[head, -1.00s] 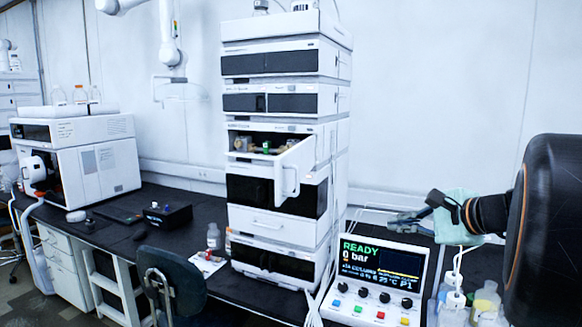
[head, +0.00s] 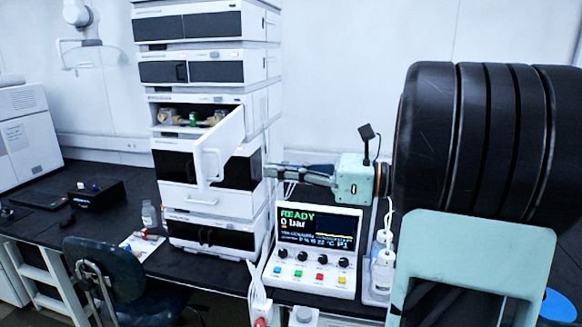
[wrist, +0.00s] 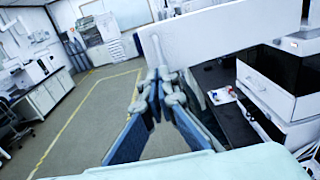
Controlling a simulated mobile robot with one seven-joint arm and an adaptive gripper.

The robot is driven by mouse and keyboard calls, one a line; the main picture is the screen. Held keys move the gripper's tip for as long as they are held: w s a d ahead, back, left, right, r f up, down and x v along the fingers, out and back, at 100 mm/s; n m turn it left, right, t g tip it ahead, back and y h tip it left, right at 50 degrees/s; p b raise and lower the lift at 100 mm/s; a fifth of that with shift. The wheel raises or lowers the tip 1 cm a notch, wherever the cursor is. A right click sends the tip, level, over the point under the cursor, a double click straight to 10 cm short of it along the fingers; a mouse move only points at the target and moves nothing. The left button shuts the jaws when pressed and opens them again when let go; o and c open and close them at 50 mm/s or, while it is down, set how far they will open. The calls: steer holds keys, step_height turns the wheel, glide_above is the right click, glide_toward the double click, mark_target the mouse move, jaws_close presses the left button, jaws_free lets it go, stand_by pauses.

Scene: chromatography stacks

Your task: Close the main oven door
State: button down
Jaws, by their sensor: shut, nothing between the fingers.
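The main oven door (head: 224,146) is a white panel on the middle unit of the chromatography stack. It stands swung open toward the viewer, with a white bar handle (head: 209,166) on its outer face. The open oven compartment (head: 205,115) shows small green and tan parts inside. My gripper (head: 268,170) is to the right of the door, its fingers shut, empty and pointing left. In the wrist view my gripper (wrist: 160,82) is just below the white door panel (wrist: 225,35); I cannot tell whether they touch.
The control box with a READY screen (head: 312,250) stands on the black bench below my gripper. White-capped bottles (head: 383,262) are to its right. A dark chair (head: 105,268) is in front of the bench at left. Open floor (wrist: 95,100) shows in the wrist view.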

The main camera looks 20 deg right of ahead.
steer(key=p+x, duration=0.1)
steer(key=x, duration=0.7)
steer(key=shift+w+a+p, duration=0.2)
steer(key=shift+p, duration=0.1)
